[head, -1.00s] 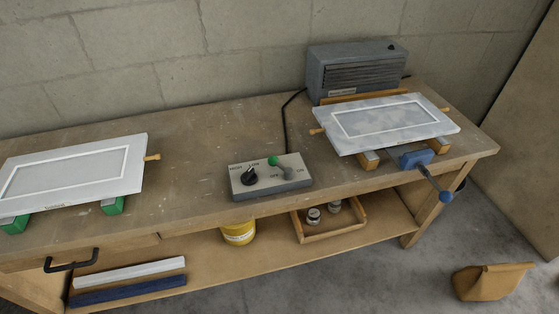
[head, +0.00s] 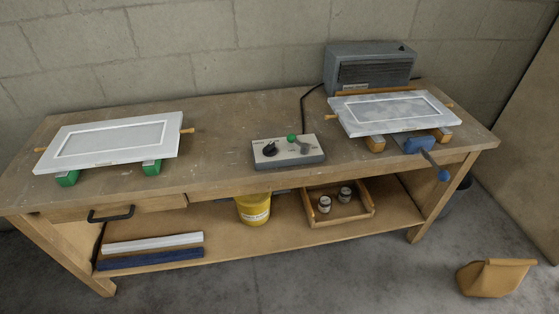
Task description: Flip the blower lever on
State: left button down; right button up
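The control box (head: 288,162) sits near the front edge of the bench, right of the middle. It is grey with a pale top face. A lever with a green knob (head: 291,138) stands up from its top, and a black rotary knob (head: 269,149) is on its left part. The small print beside the lever is too small to read. The grey blower (head: 370,70) stands at the back right of the bench, and a black cable runs between it and the box. Neither of my grippers is in view.
White panels rest on blocks at the left (head: 110,141) and right (head: 395,112) of the bench (head: 215,150). A blue-handled clamp (head: 428,153) juts from the front right edge. A yellow bucket (head: 253,208) and wooden tray (head: 345,215) are on the lower shelf. Bench top around the box is clear.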

aim_at(291, 138)
jog(key=z, duration=0.55)
jog(key=i, duration=1)
jog(key=u, duration=0.5)
